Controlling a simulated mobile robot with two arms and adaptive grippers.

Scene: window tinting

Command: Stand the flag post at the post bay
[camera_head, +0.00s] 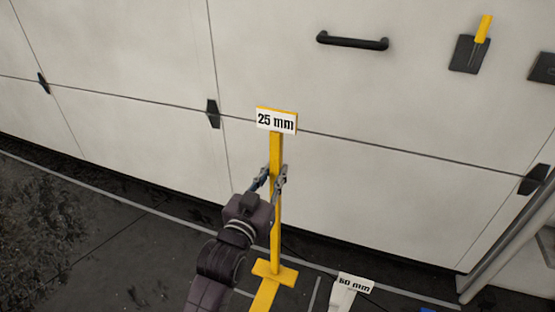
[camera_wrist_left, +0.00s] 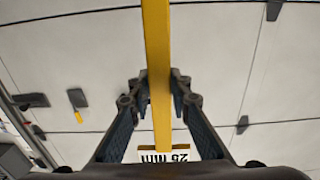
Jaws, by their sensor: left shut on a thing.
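The flag post (camera_head: 276,220) is a yellow upright bar with a white "25 mm" plate (camera_head: 276,121) at its top and a yellow cross-shaped foot (camera_head: 274,272) at its bottom. My left gripper (camera_head: 275,177) is shut on the bar in its upper half, below the plate. In the left wrist view the yellow bar (camera_wrist_left: 158,60) runs between the two fingers (camera_wrist_left: 158,88), with the plate upside down (camera_wrist_left: 165,153) low in the picture. The post looks close to upright. I cannot tell whether its foot touches the floor. My right gripper is not in view.
A white post with a "mm" plate (camera_head: 355,283) stands right of the foot. White lines (camera_head: 315,296) mark the dark floor. A pale panelled wall or door (camera_head: 380,110) with a black handle (camera_head: 352,41) rises behind. A yellow-handled tool (camera_head: 483,29) hangs upper right.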

